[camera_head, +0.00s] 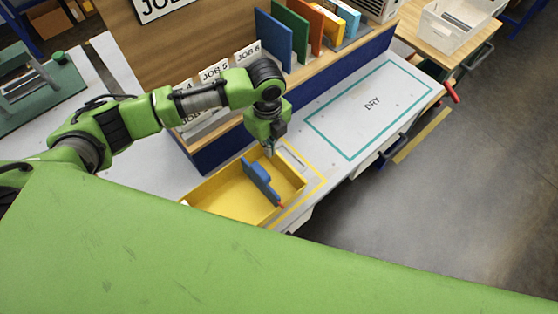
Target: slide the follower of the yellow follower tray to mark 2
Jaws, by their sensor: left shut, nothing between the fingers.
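The yellow follower tray (222,196) sits on the light worktop inside a yellow outline, its near left part hidden by a large green part of me. Its blue follower (262,181) stands upright across the tray, toward the tray's right end. A small red tip shows at the follower's near end. My left gripper (269,152) points down, shut and empty, just beyond the follower's far end. I cannot tell whether it touches the follower. The numbered marks are too small to read. My right gripper is not in view.
A dark blue ledge (215,152) with job cards (215,72) and coloured folders (290,32) stands behind the tray. The worktop's teal "DRY" outline (350,156) is empty. A green and grey device (38,88) is at the far left.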

